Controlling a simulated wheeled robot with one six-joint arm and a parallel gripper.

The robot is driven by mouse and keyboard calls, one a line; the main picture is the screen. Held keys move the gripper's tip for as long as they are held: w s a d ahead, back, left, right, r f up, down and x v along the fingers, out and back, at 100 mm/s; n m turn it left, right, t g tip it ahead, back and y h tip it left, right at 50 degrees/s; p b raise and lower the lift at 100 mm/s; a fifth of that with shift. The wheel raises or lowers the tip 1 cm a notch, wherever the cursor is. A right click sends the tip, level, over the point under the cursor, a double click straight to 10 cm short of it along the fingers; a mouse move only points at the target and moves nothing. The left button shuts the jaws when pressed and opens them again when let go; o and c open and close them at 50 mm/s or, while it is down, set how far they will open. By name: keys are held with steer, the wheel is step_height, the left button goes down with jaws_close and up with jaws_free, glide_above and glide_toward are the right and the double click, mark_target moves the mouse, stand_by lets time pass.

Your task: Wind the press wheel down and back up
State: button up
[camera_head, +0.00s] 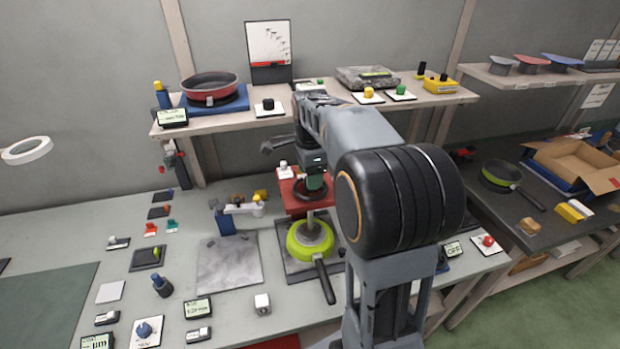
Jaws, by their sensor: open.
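The press is a red block (291,203) on a shaft above a lime green pan (300,251), which lies on a dark plate with its black handle towards the front. The press wheel (299,192) is a dark ring lying flat on the red block. My gripper (315,186) points down at the wheel from above, open. Its fingertips are small and partly merge with the wheel, so I cannot tell whether they touch it. My arm hides the right side of the press area.
A small grey-white arm device (240,209) stands left of the press beside a grey plate (228,264). Several small switches and displays cover the left bench. Another green pan (500,174) lies right.

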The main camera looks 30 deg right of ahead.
steer(key=shift+f, duration=0.95)
steer(key=shift+c, duration=0.2)
steer(key=c, duration=0.9)
